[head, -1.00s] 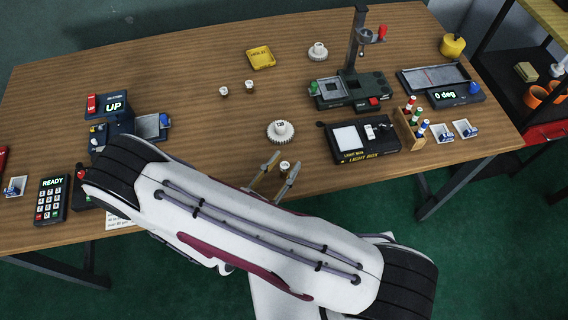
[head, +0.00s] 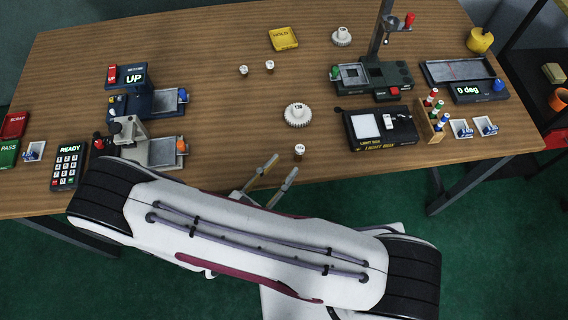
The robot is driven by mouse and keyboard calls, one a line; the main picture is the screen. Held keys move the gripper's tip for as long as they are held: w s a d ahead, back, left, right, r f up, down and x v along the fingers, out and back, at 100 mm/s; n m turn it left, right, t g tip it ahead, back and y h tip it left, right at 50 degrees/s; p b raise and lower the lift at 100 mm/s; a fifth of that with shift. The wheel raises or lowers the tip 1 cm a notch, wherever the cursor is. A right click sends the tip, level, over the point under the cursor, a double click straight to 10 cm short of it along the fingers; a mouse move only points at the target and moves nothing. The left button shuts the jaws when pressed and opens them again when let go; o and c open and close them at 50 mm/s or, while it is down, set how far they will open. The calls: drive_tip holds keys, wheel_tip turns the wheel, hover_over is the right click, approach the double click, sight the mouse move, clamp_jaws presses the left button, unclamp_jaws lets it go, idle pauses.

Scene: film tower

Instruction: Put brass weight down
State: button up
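The brass weight (head: 299,152), a small cylinder with a pale top, stands upright on the wooden table near its front edge. My gripper (head: 283,166) is open and empty. Its two fingers are spread apart, just in front of and to the left of the weight, with a small gap between them and it. My white arm hides the base of the gripper and part of the table's front edge.
A white gear-like disc (head: 297,115) lies behind the weight. Two similar small cylinders (head: 243,71) (head: 270,66) stand farther back. A light box (head: 380,126) is to the right, and a microscope-like device (head: 146,145) to the left. The table left of the disc is clear.

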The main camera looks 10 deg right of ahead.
sight(260, 157)
idle(0.8)
